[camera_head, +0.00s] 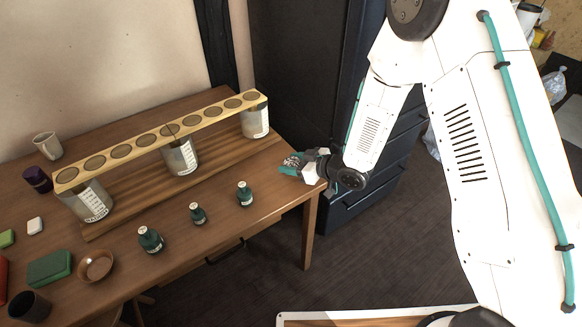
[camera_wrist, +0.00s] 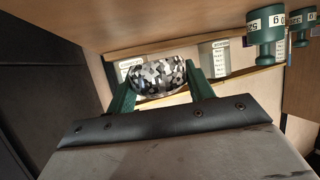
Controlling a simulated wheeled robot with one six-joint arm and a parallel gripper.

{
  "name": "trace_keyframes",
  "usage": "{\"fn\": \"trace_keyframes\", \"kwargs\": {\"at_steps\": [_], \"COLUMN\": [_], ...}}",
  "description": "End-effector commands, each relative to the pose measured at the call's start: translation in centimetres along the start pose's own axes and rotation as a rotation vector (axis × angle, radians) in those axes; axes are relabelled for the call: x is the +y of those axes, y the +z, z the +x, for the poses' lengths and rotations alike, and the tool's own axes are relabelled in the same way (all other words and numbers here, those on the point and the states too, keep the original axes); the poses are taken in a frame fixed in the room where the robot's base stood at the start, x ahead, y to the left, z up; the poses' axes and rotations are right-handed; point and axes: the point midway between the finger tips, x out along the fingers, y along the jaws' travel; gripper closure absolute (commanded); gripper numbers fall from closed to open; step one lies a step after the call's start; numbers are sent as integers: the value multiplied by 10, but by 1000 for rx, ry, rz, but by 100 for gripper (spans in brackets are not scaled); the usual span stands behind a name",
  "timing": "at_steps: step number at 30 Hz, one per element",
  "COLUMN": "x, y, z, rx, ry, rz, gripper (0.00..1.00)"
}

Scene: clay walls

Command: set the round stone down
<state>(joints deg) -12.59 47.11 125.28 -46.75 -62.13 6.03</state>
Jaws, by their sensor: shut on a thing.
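The round stone (camera_wrist: 158,78), speckled black, white and grey, is held between the two green fingers of my gripper (camera_wrist: 160,92) in the wrist view. In the head view my gripper (camera_head: 291,164) is at the right end of the wooden table, with the speckled stone (camera_head: 292,160) partly showing between its fingers. The gripper is shut on the stone. Whether the stone touches the table (camera_head: 270,205) cannot be told.
A wooden rack (camera_head: 165,137) with a row of round spots rests on several labelled cans. A wooden bowl (camera_head: 97,266), a green box (camera_head: 50,268) and cups are at the left. Dark drawers (camera_head: 370,170) stand beyond the table's right edge.

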Motion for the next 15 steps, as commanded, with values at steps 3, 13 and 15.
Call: {"fn": "trace_keyframes", "kwargs": {"at_steps": [3, 13, 15], "x": [2, 4, 4], "y": [21, 33, 34], "z": [6, 10, 11], "rx": [-1, 1, 1], "ry": [3, 6, 6], "rz": [3, 2, 2], "gripper": [77, 77, 77]}}
